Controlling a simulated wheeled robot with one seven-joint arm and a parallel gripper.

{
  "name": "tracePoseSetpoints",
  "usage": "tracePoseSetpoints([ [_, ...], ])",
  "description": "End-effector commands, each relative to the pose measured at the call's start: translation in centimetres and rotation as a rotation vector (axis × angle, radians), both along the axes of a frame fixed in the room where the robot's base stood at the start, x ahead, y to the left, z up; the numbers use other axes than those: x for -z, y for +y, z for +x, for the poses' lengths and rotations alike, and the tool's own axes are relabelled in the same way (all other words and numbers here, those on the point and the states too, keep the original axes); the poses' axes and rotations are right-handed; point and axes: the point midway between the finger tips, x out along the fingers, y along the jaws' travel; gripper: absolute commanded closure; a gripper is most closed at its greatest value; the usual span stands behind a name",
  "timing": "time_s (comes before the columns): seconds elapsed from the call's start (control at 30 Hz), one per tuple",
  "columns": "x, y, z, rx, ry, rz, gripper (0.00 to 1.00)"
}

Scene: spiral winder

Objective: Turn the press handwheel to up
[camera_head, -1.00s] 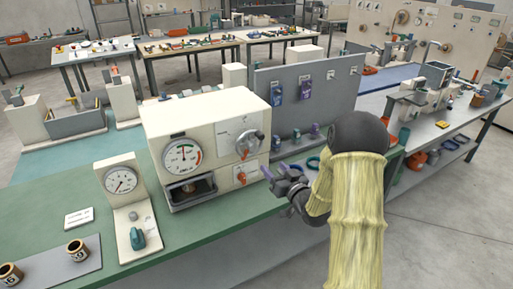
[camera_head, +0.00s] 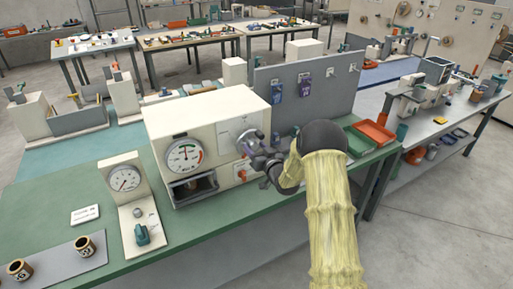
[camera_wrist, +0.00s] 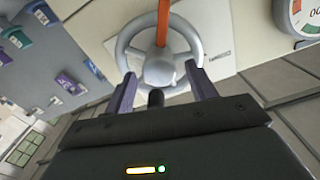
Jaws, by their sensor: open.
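The press is a cream box with a dial gauge (camera_head: 184,156) on its front. Its grey handwheel (camera_head: 247,138) sits right of the gauge, partly hidden by my gripper (camera_head: 262,158). In the wrist view the handwheel (camera_wrist: 160,68) shows a round rim and a central hub, with an orange bar (camera_wrist: 162,22) running from near the hub to the top edge. My gripper (camera_wrist: 158,92) is open, its two purple fingers apart at the near part of the rim. A short dark knob stands between them. I cannot tell whether the fingers touch the wheel.
An orange-red handle (camera_head: 241,175) is below the handwheel on the press. A grey panel (camera_head: 340,90) with hanging tools stands behind my arm. A smaller gauge stand (camera_head: 124,180) is at left. Red (camera_head: 373,134) and green trays lie right of my arm.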

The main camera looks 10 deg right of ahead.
Motion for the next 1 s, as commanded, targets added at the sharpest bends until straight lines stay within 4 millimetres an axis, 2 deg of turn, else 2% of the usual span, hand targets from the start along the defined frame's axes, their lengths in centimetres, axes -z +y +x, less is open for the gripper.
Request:
tracePoseSetpoints([
  [0.17,0.04,-0.02,-0.02,0.0,0.0,0.0,0.44],
  [0.4,0.05,-0.04,-0.04,0.001,0.0,0.0,0.88],
  [0.77,0.26,-0.05,-0.06,0.001,-0.009,-0.029,0.88],
  [1.0,0.54,-0.01,-0.08,0.001,-0.039,-0.121,0.88],
])
